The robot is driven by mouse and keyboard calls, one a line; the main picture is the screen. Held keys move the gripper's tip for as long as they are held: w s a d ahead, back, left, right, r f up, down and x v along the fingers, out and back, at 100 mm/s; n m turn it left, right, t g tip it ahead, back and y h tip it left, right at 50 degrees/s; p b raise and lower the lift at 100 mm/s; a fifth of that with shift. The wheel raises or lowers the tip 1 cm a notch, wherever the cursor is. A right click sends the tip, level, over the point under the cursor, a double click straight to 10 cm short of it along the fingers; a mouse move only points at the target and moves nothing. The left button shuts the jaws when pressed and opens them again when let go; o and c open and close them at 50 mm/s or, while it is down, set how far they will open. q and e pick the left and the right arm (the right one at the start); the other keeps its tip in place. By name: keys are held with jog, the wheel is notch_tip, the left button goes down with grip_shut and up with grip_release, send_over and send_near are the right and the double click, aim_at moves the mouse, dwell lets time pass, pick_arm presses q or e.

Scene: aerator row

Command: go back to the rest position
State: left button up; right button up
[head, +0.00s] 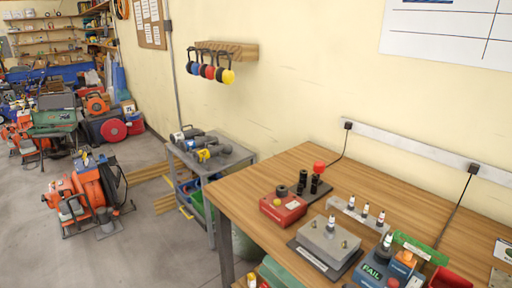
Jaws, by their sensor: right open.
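Neither of my grippers can be made out in the head view, and no arm link shows clearly over the bench. The wooden workbench (240,194) fills the lower right. On it stand a red box (283,208), a grey block fixture (328,241) on a dark plate, and a light rail (355,214) with several small white-topped upright parts. A blue box marked FAIL (373,272) stands at the front right, with a dark, white-topped part (385,243) upright behind it.
Black cylinders and a red-topped part (319,167) stand near the wall. A green piece (420,246) and red bin (450,279) are at right. A grey cart (217,162) with tools stands left of the bench. Open floor (160,248) lies left, with orange machines (90,187) beyond.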

jog(key=s+d+f+m+t+h, duration=0.1)
jog(key=d+f+m+h, duration=0.25)
jog(key=f+m, duration=0.2)
jog(key=d+f+m+t+h, duration=0.1)
jog(key=d+f+m+h, duration=0.1)
jog(key=f+m+h, duration=0.3)
jog(key=s+d+f+m+g+h, duration=0.2)
jog(key=s+d+f+m+g, duration=0.1)
jog(key=s+f+m, duration=0.5)
jog(key=s+d+f+m+g+h, duration=0.3)
jog(key=s+d+f+m, duration=0.2)
jog(key=s+f+m, duration=0.2)
notch_tip(320, 180, down, 2)
jog(key=shift+s+f+m+g, duration=0.25)
jog(key=shift+s+m+g, duration=0.1)
jog(key=shift+g, duration=0.05)
